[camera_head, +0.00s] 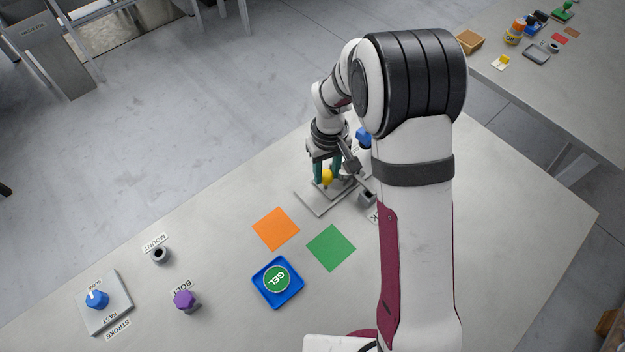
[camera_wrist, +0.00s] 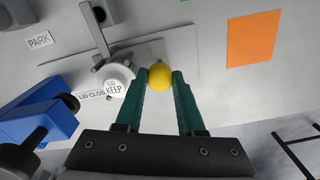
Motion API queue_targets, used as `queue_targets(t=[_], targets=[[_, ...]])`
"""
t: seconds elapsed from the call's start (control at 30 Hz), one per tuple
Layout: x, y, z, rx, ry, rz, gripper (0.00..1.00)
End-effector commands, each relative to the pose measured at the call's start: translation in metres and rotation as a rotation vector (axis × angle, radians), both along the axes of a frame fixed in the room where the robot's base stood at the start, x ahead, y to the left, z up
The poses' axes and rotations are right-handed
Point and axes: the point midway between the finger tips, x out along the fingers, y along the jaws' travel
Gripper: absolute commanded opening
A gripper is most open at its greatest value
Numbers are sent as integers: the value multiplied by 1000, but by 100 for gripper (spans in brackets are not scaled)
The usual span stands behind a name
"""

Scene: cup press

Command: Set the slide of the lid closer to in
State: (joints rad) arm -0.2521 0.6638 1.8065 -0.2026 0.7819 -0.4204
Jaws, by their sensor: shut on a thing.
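The lid closer is a flat grey plate (camera_head: 318,203) with a bar-like metal part, also seen in the wrist view (camera_wrist: 178,52). Its yellow knob (camera_head: 327,176) shows between my green fingers, and it is clear as a yellow ball in the wrist view (camera_wrist: 160,80). My gripper (camera_head: 327,180) is shut on the yellow knob, one finger on each side. A round white part (camera_wrist: 117,82) marked KEEP sits just left of the knob in the wrist view. A label reading LID CLOS (camera_wrist: 92,97) is partly covered. The slide's IN and OUT marks cannot be made out.
A blue part (camera_wrist: 45,112) stands close left of my fingers in the wrist view. A grey socket (camera_head: 367,199) is beside the plate. Orange (camera_head: 276,229) and green (camera_head: 331,247) squares, a blue tray (camera_head: 297,292) with a GEL lid, and a purple knob (camera_head: 184,299) lie nearer.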

Motion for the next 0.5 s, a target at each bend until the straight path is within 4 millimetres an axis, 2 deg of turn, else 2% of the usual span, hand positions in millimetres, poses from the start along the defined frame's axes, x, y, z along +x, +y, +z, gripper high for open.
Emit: queue_targets(t=[0.13,0.47,0.5], targets=[[16,-16,0,0,-2,-1,0],[20,-20,0,0,-2,3,0],[20,-20,0,0,-2,3,39]])
